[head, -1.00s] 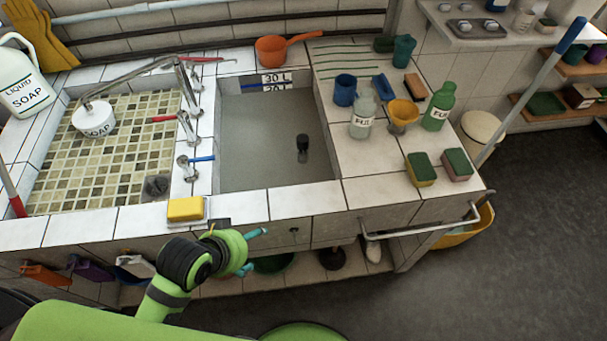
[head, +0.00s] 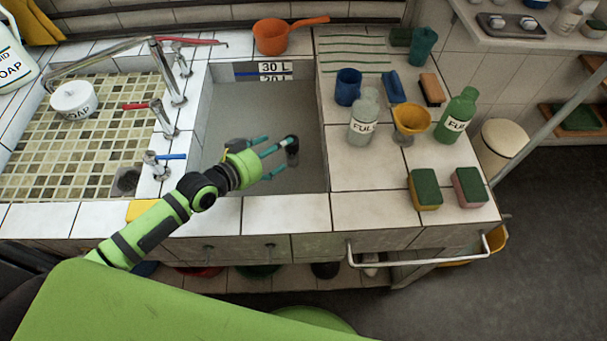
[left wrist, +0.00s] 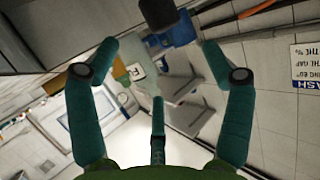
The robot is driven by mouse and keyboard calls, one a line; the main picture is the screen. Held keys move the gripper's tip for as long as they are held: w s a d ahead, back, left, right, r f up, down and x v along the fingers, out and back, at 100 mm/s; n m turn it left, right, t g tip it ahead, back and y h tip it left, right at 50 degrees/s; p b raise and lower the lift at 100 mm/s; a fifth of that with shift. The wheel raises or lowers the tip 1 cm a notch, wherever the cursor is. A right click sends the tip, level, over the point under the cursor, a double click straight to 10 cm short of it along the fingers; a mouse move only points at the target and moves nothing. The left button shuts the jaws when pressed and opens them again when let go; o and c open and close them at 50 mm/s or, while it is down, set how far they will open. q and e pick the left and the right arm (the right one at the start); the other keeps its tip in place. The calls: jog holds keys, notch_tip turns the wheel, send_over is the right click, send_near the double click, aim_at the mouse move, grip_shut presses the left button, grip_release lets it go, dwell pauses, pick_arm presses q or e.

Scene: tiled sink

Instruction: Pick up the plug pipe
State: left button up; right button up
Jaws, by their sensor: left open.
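The plug pipe (head: 292,149), a short dark upright cylinder, stands in the grey water of the right basin, toward its right side. A dark end, likely the pipe's (left wrist: 158,12), shows at the top edge of the left wrist view, past the fingertips and between them. My left gripper (head: 279,155) is over the basin just left of the pipe, its teal fingers open and pointing toward it. In the left wrist view my left gripper (left wrist: 160,48) has its fingers spread with nothing between them. Whether a fingertip touches the pipe I cannot tell. My right gripper is not in view.
The basin's tiled front rim (head: 285,212) lies below my left arm. Taps (head: 160,125) stand left of the basin. An orange pan (head: 272,36) sits on the back rim. Bottles, a yellow funnel (head: 411,118) and sponges (head: 425,188) stand on the right counter.

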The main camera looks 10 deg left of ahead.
aim_at(289, 151)
pick_arm(q)
jog(key=w+f+b, duration=0.1)
jog(key=d+f, duration=0.1)
jog(key=f, duration=0.1)
jog(key=shift+w+b, duration=0.35)
jog(key=shift+w, duration=0.05)
jog(key=shift+s+a+f+b, duration=0.15)
jog(key=shift+s+b, duration=0.1)
jog(key=shift+b, duration=0.05)
jog(key=shift+s+a+f, duration=0.1)
jog(key=shift+s+a, duration=0.15)
jog(key=shift+s, duration=0.15)
jog(key=shift+x, duration=1.2)
jog(key=x, duration=0.4)
jog(key=shift+a+f, duration=0.3)
jog(key=shift+w+d+f, duration=0.25)
jog(key=shift+w, duration=0.2)
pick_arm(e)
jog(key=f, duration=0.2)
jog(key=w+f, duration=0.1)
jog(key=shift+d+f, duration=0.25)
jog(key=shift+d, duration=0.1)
pick_arm(q)
jog(key=shift+r, duration=0.1)
grip_shut()
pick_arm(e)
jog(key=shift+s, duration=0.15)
